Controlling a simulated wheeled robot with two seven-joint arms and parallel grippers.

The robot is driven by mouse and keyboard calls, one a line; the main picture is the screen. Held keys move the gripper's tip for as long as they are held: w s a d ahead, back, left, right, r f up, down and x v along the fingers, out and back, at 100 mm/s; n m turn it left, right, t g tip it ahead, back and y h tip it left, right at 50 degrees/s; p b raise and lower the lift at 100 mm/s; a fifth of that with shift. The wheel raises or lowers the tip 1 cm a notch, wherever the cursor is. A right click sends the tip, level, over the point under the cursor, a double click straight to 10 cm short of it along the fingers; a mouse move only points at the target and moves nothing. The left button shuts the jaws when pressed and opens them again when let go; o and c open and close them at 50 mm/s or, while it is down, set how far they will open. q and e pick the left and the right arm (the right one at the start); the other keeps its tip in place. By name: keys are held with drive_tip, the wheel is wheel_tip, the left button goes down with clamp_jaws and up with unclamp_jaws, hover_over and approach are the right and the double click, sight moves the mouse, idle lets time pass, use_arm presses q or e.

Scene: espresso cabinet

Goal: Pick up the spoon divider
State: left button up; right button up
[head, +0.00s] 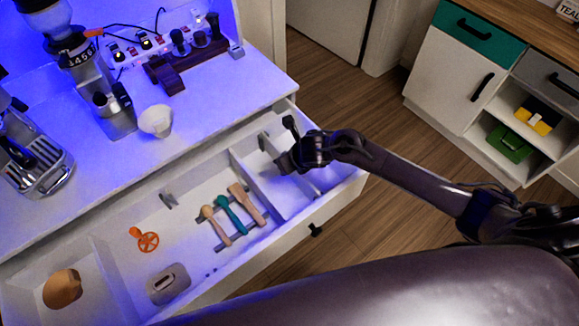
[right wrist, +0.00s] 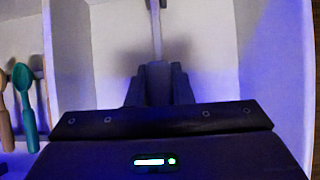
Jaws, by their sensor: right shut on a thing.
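My right gripper (head: 284,164) reaches down into the right-hand compartment of the open drawer. In the right wrist view its fingers (right wrist: 158,85) are closed around the near end of a thin grey strip (right wrist: 156,32). I cannot tell whether this strip is the spoon divider; the gripper mostly hides it in the head view. In the compartment to the left, a wooden spoon (head: 217,226), a teal spoon (head: 232,214) and a flat wooden utensil (head: 247,205) lie across dark rails (head: 224,246). My left gripper is not in view.
A white partition (head: 256,187) stands just left of my right gripper. The drawer also holds an orange tool (head: 147,240), a grey block (head: 168,284) and a brown rounded object (head: 62,289). A white cup (head: 156,120) stands on the counter above.

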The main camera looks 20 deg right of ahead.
clamp_jaws()
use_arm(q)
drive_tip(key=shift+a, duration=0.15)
